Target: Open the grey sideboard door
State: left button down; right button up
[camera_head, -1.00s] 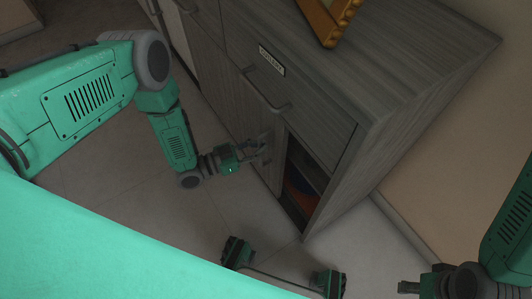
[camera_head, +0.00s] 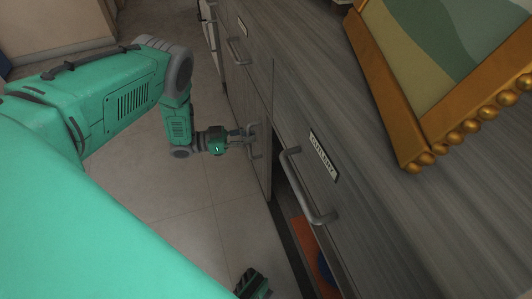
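The grey wood-grained sideboard (camera_head: 440,215) fills the right of the head view. Its door (camera_head: 262,172) stands ajar below the drawer row, with a dark gap between its edge and the cabinet. An orange thing (camera_head: 308,245) and a blue thing (camera_head: 325,268) show inside. My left gripper (camera_head: 246,136) is at the door's metal handle (camera_head: 257,148), its fingers overlapping the handle's upper part. The fingers are too small here to tell whether they are closed on it.
A labelled drawer (camera_head: 345,225) with a bar handle (camera_head: 305,185) is above the opening. A gold-framed picture (camera_head: 445,70) stands on the sideboard's top.

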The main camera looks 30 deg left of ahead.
pick_arm(q)
jog(key=a, duration=0.1)
jog(key=w+a, duration=0.2)
jog(key=shift+a+f+b, duration=0.2)
jog(key=shift+f+b, duration=0.05)
jog(key=shift+b, duration=0.1)
jog(key=shift+w+a+r, duration=0.1)
jog(key=c, duration=1.6)
grip_release()
jog(key=shift+a, duration=0.1)
jog(key=shift+a, duration=0.15)
jog(key=v, duration=1.1)
jog(key=shift+s+a, duration=0.25)
